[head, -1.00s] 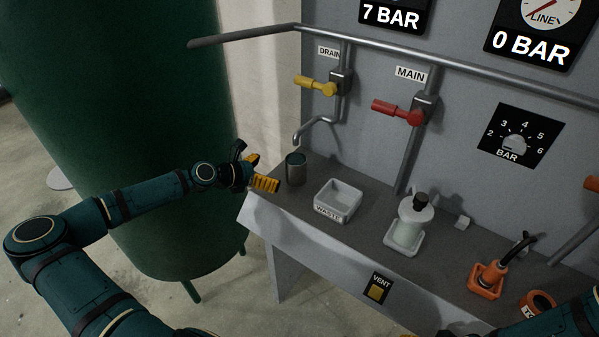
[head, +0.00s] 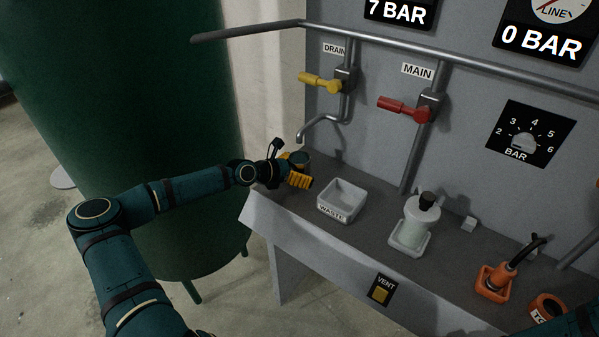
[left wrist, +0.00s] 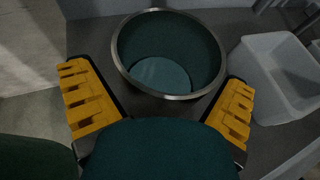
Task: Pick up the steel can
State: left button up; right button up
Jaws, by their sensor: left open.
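The steel can (head: 299,157) stands upright on the grey bench below the drain spout, partly hidden behind my left gripper (head: 289,169) in the head view. In the left wrist view the can (left wrist: 170,55) shows its round metal rim and dark, empty-looking inside. My left gripper (left wrist: 158,107) is open, with its yellow-padded fingers to the left and right of the can's near part. I cannot tell whether either finger touches the can. Only a piece of my right arm shows at the lower right of the head view, and its gripper is not visible.
A white waste tray (head: 342,201) stands just right of the can, close to the right finger. The drain pipe (head: 318,124) hangs above the can. A white bottle (head: 413,222) and an orange holder (head: 495,282) stand further right. A large green tank (head: 130,120) is at left.

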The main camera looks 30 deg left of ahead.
aim_at(307, 160)
pick_arm(q)
jog(key=c, duration=1.4)
jog(key=shift+o, duration=0.2)
jog(key=shift+r, duration=0.2)
jog(key=shift+r+p, duration=0.55)
jog(key=shift+r, duration=0.95)
jog(key=shift+s+a+r, duration=0.15)
jog(key=s+a+p, duration=0.1)
jog(key=s+a, duration=0.3)
jog(key=s, duration=0.3)
jog(key=s+a+p, duration=0.1)
jog(key=s+a, duration=0.2)
jog(key=s, duration=0.5)
jog(key=shift+s+a, duration=0.25)
jog(key=shift+a, duration=0.1)
